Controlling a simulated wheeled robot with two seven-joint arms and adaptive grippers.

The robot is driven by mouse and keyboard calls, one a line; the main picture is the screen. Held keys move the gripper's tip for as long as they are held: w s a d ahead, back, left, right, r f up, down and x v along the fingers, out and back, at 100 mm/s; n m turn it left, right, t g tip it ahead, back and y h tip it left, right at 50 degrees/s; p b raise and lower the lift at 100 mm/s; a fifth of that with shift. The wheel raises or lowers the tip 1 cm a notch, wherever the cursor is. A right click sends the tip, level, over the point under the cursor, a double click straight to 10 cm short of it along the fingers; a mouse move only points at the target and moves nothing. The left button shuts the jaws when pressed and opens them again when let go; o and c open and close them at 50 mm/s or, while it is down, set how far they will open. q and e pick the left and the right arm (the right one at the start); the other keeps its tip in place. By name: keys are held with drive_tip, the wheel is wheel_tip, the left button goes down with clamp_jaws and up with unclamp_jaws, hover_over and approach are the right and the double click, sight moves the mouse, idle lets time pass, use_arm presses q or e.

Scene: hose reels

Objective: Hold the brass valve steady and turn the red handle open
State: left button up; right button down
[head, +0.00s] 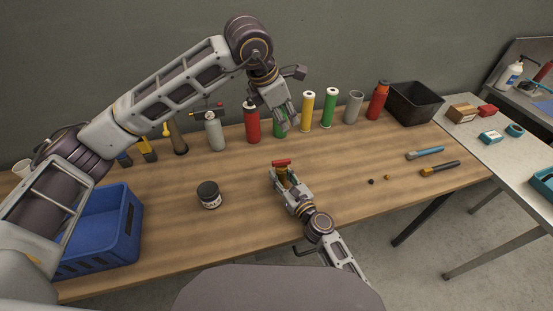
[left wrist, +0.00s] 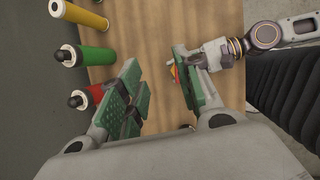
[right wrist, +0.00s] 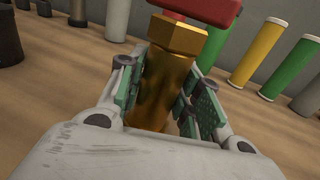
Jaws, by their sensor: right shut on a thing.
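The brass valve (head: 282,171) stands upright around the middle of the wooden table. Its red handle (head: 281,162) lies across the top. My right gripper (head: 280,176) is shut on the valve body; in the right wrist view the brass body (right wrist: 165,92) fills the space between the green pads, with the red handle (right wrist: 205,9) above, cut off by the frame edge. My left gripper (head: 287,124) is open and empty above the table, farther back than the valve, in front of the green bottle. In the left wrist view a jaw partly hides the red handle (left wrist: 174,73).
A row of bottles and cylinders, including a red bottle (head: 252,123) and a yellow one (head: 307,112), lines the back edge. A dark jar (head: 209,195) and a blue crate (head: 125,232) stand to the left. Small tools (head: 440,168) lie right. Table between is mostly clear.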

use_arm(q)
drive_tip(key=d, duration=0.1)
drive_tip(key=m+g+y, duration=0.2)
drive_tip(key=g+y, duration=0.1)
drive_tip(key=y, duration=0.1)
hover_over(276, 161)
drive_tip(key=shift+f, duration=2.55)
drive_tip(key=shift+f, duration=6)
drive_tip(key=shift+c, duration=0.4)
clamp_jaws()
